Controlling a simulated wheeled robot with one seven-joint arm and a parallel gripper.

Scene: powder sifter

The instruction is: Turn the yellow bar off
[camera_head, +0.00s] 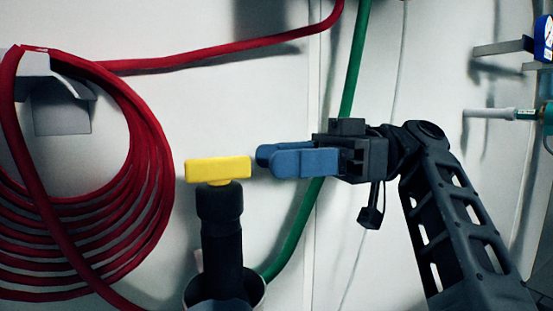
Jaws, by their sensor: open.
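The yellow bar (218,169) is a short handle lying roughly horizontal on top of a black upright fitting (220,222). My gripper (262,160) comes in from the right with its blue fingers pointing left. Its fingertips are close to the right end of the bar, at about the same height. A narrow gap shows between them in the picture, and nothing is between the fingers. The two fingers overlap in this view, so the space between them is hardly visible.
A coiled red hose (150,190) hangs on the wall at the left, with a length running across the top. A green hose (355,60) runs down behind my gripper. Blue and teal fittings stand at the far right.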

